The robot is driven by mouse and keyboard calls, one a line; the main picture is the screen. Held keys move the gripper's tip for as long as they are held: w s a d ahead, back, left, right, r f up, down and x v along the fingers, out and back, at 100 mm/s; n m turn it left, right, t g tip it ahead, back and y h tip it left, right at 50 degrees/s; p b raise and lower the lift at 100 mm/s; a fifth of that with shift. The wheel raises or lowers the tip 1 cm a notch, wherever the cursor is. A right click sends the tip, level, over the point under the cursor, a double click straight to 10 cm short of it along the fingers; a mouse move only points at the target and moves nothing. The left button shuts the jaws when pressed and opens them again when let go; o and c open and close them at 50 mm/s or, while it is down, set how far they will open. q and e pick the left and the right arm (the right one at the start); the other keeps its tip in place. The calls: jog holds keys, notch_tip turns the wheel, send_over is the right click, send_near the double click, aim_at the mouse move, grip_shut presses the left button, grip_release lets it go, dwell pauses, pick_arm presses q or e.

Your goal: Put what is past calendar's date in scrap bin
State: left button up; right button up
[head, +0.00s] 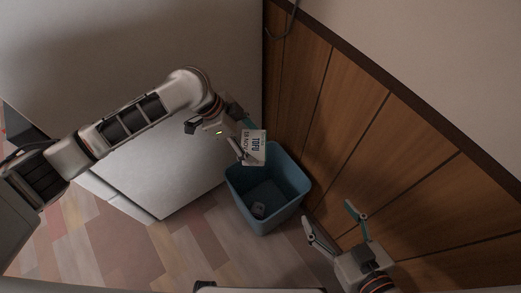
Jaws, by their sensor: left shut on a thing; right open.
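A white carton (254,148) marked "TOFU", with a smaller line that seems to read "19 NOV", is held in my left gripper (243,146). My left gripper is shut on the carton, above the back left rim of the blue scrap bin (236,199). The bin stands open on the floor against the wooden wall. My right gripper (332,221) is open and empty, to the right of the bin. No calendar is in view.
A large white cabinet or appliance (150,165) stands left of the bin. Wooden panelling (350,120) runs close behind and to the right of the bin. The tiled floor (190,245) is clear at the front left.

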pick_arm(q)
jog(key=shift+m+g, duration=0.4)
jog(key=shift+m, duration=0.4)
jog(key=x, duration=0.2)
jog(key=b+x, duration=0.1)
jog(key=x, duration=0.1)
jog(key=a+x, duration=0.1)
jog(key=x, duration=0.2)
jog(key=shift+a+f+b, duration=0.1)
jog(key=shift+f+b, duration=0.25)
notch_tip(320, 180, down, 6)
jog(key=b, duration=0.3)
jog(key=shift+f+b, duration=0.2)
jog(key=shift+b, duration=0.2)
pick_arm(e)
jog(key=a+m, duration=0.1)
jog(key=a+f+y, duration=0.1)
jog(key=a, duration=0.1)
jog(key=shift+s+a+m, duration=0.1)
jog(key=shift+a+m, duration=0.05)
jog(key=shift+m, duration=0.25)
pick_arm(q)
jog(key=o, duration=1.4)
jog(key=shift+w, duration=0.15)
jog(key=shift+o, duration=0.2)
jog(key=shift+f, duration=0.1)
jog(key=v, duration=1.2)
